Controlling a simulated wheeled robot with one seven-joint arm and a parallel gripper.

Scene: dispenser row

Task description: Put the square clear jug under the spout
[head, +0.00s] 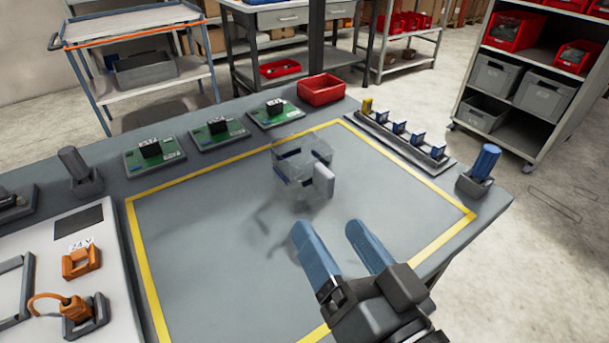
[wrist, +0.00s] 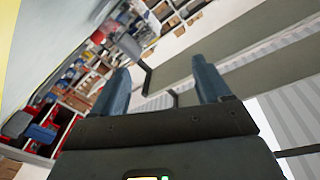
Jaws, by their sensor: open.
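A clear, boxy see-through vessel (head: 300,172), which looks like the square clear jug, stands on the grey bench top inside the yellow outline. A pale block-like part shows on its right side, and dark blue marks show on or through its walls. My gripper (head: 328,228) is open and empty, its two blue fingers nearer the camera than the jug and apart from it in the picture. In the wrist view my gripper (wrist: 160,68) also has nothing between its fingers, and the jug does not show there. I cannot make out a spout in either view.
Green circuit boards (head: 214,133) line the bench's far left edge, by a red bin (head: 320,90). A rack of small blue-topped parts (head: 400,137) and a blue cylinder in a holder (head: 480,172) stand right. Orange-fitted panel (head: 82,262) at left. The outlined area is otherwise clear.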

